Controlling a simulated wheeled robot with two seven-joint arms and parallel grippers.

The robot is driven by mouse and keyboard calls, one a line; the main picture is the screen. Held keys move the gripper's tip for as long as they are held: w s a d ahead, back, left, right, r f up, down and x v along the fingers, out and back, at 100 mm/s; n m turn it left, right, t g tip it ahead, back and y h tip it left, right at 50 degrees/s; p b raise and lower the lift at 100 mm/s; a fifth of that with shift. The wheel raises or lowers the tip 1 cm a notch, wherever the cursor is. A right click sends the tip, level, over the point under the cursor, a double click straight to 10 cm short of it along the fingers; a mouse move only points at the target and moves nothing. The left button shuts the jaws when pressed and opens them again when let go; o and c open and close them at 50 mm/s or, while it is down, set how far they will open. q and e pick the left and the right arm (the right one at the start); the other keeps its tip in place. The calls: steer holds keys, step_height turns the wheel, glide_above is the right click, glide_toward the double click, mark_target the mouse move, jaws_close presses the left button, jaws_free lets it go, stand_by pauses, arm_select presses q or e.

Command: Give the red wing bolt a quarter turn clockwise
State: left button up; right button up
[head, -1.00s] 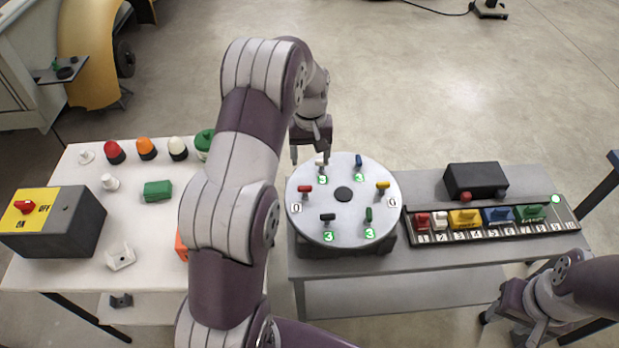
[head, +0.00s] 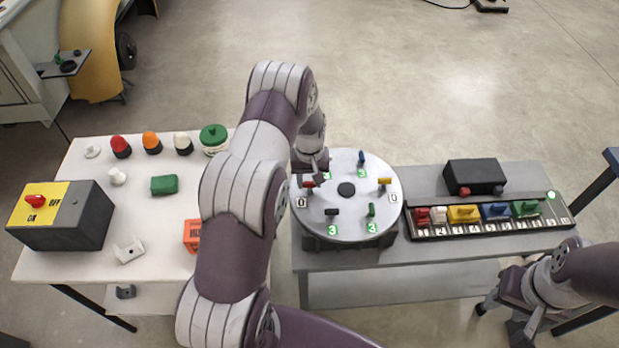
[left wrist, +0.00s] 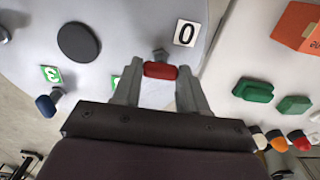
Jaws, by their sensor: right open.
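The red wing bolt (head: 308,184) stands near the left edge of the round grey disc (head: 346,225), beside a label reading 0. In the left wrist view the bolt's red wing (left wrist: 160,70) lies crosswise between the fingertips of my left gripper (left wrist: 159,75). Its ends are close to both tips; I cannot tell whether they touch. The fingers are spread apart. In the head view my left gripper (head: 308,176) is at the bolt and partly covers it. My right gripper (head: 508,305) is open, low at the right, away from the disc.
Other wing bolts stand around the disc: blue (head: 361,158), yellow (head: 384,181), green (head: 371,209) and black (head: 331,212). A rack (head: 480,228) of coloured pieces and a black box (head: 475,175) are to the right. A white table (head: 75,175) is at left.

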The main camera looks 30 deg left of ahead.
stand_by(0.3)
arm_select(q)
steer(key=m+b, duration=0.2)
steer(key=m, duration=0.1)
steer(key=shift+f+m, duration=0.1)
steer(key=shift+m, duration=0.3)
steer(key=m+b, duration=0.1)
steer(key=m, duration=0.3)
steer(key=shift+b, duration=0.35)
steer(key=m+b, duration=0.1)
steer(key=m, duration=0.4)
steer(key=shift+w+m, duration=0.1)
steer(key=shift+m, duration=0.3)
steer(key=shift+r+m+b, duration=0.15)
steer(key=shift+m+b, duration=0.1)
steer(key=shift+m, duration=0.75)
steer(key=shift+r+m+b, duration=0.1)
steer(key=shift+m+b, duration=0.15)
steer(key=shift+m, duration=0.75)
steer(key=shift+r, duration=0.1)
